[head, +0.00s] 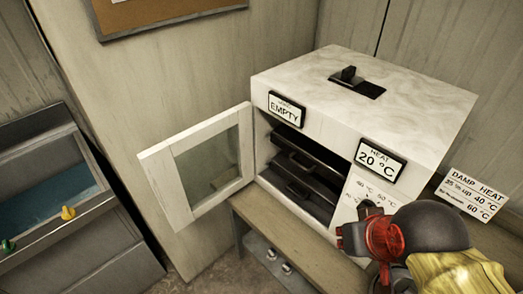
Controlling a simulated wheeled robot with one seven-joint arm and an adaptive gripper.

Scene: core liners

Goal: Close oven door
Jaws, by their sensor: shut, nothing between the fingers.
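The oven (350,95) is a white box on a wooden bench, with dark trays inside its open front. Its door (158,165), a white frame with a glass pane, is hinged at the left of the opening and swung wide open to the left. My gripper (350,238) is at the lower right, in front of the oven's control panel, well to the right of the door. It is shut and holds nothing. It hides part of the dial area, and I cannot tell whether it touches the panel.
Labels on the oven read EMPTY (286,109) and HEAT 20 °C (380,160). A damp heat sign (472,195) is at the right. The wooden bench (290,240) runs below the oven. A grey unit with coloured knobs (50,190) stands at the left. Floor shows between it and the bench.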

